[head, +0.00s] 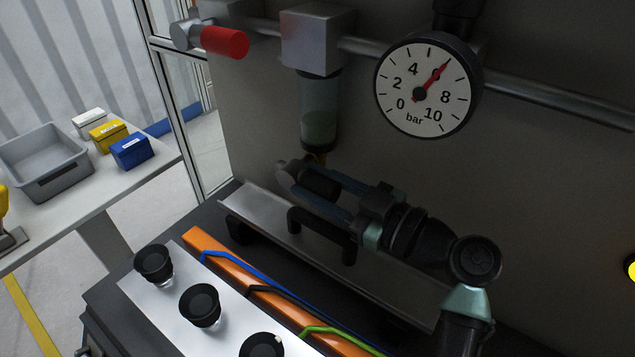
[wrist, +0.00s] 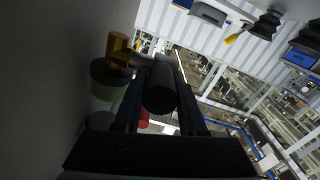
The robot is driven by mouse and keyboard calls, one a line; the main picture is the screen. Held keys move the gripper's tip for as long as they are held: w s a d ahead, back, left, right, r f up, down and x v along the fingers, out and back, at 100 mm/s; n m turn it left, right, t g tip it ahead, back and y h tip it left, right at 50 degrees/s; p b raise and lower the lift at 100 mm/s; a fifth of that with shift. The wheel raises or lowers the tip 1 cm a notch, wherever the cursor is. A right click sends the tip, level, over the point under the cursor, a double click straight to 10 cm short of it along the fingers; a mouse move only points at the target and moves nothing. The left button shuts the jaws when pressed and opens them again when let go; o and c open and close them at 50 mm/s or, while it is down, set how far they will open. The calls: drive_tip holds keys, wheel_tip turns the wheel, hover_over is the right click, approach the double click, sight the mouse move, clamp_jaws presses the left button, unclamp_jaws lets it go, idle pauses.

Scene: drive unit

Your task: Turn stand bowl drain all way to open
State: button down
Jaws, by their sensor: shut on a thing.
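The stand bowl (head: 319,110) is a clear cup with pale liquid low in it, hanging under a grey block on the pipe. Its drain is a brass fitting at the bowl's bottom (head: 319,158), also seen in the wrist view (wrist: 118,45). A grey arm joins it to a dark cylindrical handle (head: 320,186); this handle (wrist: 160,92) lies between my fingers in the wrist view. My gripper (head: 305,185) is shut on that handle, its fingers reaching left just below the bowl. The fingers partly hide the handle.
A gauge (head: 428,91) reads about 6 bar. A red-handled valve (head: 224,41) is at the upper left. Below my arm are a metal ledge (head: 262,216), a black bracket (head: 322,235), an orange strip with cables and black knobs (head: 200,304). A side table holds a grey bin (head: 45,163).

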idle(0.8)
drive_tip(key=r+g+h+p, duration=0.1)
drive_tip(key=h+p, duration=0.1)
drive_tip(key=shift+a+r+g+p, duration=0.1)
drive_tip(key=shift+r+g+p, duration=0.2)
drive_tip(key=shift+w+a+g+h+p, duration=0.1)
drive_tip(key=shift+g+h+p, duration=0.5)
drive_tip(key=shift+h, duration=0.2)
drive_tip(key=shift+c, duration=2.4)
unclamp_jaws()
